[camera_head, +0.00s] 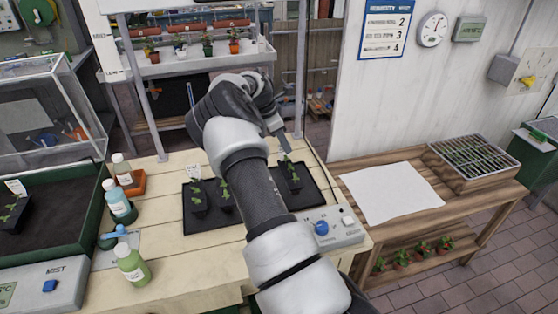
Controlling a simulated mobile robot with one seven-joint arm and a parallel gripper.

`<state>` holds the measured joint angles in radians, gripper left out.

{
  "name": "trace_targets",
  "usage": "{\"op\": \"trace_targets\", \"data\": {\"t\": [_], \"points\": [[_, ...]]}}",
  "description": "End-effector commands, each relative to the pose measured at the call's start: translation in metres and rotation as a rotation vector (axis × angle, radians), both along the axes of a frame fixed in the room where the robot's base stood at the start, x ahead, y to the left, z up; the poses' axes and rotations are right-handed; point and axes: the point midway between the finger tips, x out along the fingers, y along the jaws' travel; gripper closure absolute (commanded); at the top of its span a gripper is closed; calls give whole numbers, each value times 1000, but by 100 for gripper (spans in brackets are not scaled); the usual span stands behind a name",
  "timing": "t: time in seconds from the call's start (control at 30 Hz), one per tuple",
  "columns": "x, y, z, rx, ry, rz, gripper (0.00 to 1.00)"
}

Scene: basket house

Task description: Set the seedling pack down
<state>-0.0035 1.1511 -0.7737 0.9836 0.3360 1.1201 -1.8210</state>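A small black seedling pack (291,182) with green leaves and a white tag is on or just above the right part of a dark mat (312,198). My gripper (284,148) is right above this pack, close to its tag. The fingertips are too small to tell whether they are open or shut on it. Another black seedling pack (198,202) with a white tag stands on the left part of the mat. A third pack (226,203) is beside it, partly hidden by my arm, which also covers the mat's middle.
Several bottles (133,265) stand left of the mat, next to a propagator tray (50,240) holding another pack (12,214). A control box with a blue knob (332,228) sits at the mat's front right.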

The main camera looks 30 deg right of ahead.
Motion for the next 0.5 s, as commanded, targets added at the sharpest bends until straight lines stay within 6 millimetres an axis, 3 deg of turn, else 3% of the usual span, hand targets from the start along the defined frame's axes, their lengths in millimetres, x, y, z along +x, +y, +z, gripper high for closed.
{"op": "trace_targets", "data": {"t": [0.37,0.5], "points": [[-1,0,-41,-2,4,1,100],[0,0,-44,0,-1,0,100]]}}
